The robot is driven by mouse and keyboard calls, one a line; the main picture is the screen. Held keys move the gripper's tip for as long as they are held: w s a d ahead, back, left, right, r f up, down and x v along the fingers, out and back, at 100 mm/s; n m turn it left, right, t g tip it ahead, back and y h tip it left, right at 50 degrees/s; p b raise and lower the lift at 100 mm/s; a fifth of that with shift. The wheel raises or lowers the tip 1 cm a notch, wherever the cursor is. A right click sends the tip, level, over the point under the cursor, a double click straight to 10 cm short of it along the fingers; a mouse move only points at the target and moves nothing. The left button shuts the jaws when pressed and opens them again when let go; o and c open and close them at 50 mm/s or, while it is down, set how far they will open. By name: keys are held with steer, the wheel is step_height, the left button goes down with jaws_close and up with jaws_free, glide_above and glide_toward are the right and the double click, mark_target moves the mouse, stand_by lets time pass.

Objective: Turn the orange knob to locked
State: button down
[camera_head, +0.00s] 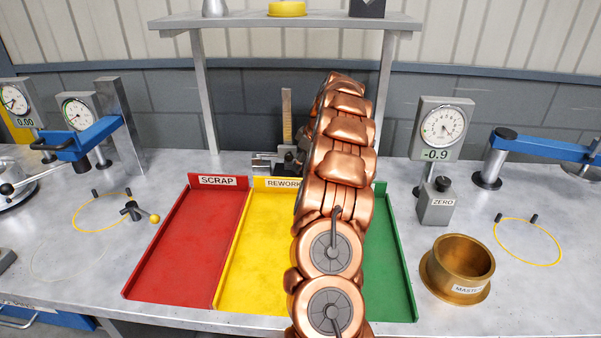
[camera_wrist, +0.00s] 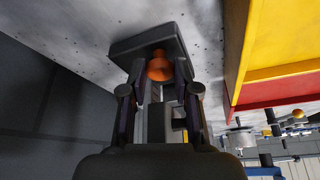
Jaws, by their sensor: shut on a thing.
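The orange knob (camera_wrist: 160,69) shows in the wrist view, on a dark block (camera_wrist: 127,46) that rests on the grey bench top. My gripper (camera_wrist: 161,79) is shut on the knob, with one dark finger on each side of it. The fingers hide part of the knob's sides, and I cannot read its position or any locked mark. In the head view my copper-coloured arm hides the knob and my gripper.
Red SCRAP (camera_head: 152,281), yellow (camera_head: 243,297) and green (camera_head: 413,300) trays lie on the bench around my arm. A brass MASTER ring (camera_head: 432,277), a ZERO block (camera_head: 436,208) and a dial gauge (camera_head: 445,128) stand at the right.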

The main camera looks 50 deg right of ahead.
steer(key=shift+a+m+h+b, duration=0.15)
steer(key=shift+m+h+b, duration=0.45)
steer(key=shift+m+b, duration=0.8)
steer(key=shift+m, duration=0.4)
steer(key=c, duration=0.8)
jaws_free()
steer(key=shift+c, duration=0.2)
steer(key=shift+r+p, duration=0.1)
steer(key=shift+p, duration=0.35)
